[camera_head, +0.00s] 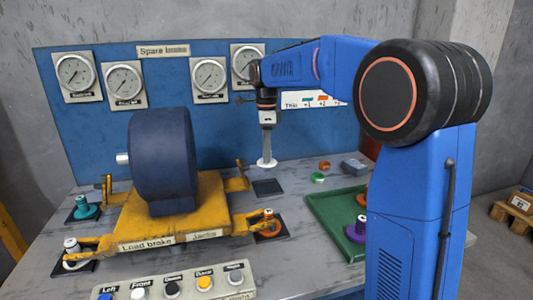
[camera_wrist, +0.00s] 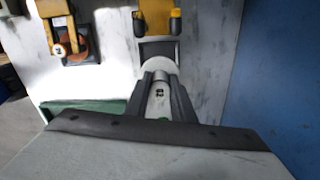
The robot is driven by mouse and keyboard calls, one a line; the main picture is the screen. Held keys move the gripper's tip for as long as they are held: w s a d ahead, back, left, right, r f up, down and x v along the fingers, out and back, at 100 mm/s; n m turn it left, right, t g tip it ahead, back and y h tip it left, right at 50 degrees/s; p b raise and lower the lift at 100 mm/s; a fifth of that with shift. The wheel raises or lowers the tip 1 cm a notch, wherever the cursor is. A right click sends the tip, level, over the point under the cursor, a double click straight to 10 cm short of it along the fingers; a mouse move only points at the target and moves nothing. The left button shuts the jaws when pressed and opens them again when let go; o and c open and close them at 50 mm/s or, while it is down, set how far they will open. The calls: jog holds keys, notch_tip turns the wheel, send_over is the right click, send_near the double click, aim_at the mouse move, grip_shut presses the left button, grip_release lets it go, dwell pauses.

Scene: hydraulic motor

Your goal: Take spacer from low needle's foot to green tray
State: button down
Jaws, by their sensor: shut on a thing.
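My gripper (camera_head: 267,138) is shut on a white spacer (camera_head: 267,163), a disc with an upright stem, and holds it near the dark square pad (camera_head: 268,187) at the back right foot. In the wrist view my gripper (camera_wrist: 160,88) grips the stem of the white spacer (camera_wrist: 157,65), which bears a small dark mark. Behind it the pad (camera_wrist: 158,47) shows partly bare below a yellow foot (camera_wrist: 157,18). The green tray (camera_head: 322,222) is to the right, partly hidden by my arm; a purple spacer (camera_head: 357,230) stands in it. The gauge needles are too small to compare.
The yellow load brake (camera_head: 205,212) carries a dark blue motor (camera_head: 162,155). Teal (camera_head: 83,208), white (camera_head: 72,252) and orange (camera_head: 268,225) spacers are at its other feet. A green ring (camera_head: 318,177), a red piece (camera_head: 324,165) and a grey box (camera_head: 355,166) lie behind the tray.

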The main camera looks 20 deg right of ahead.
jog(key=s, duration=3)
jog(key=shift+w, duration=0.1)
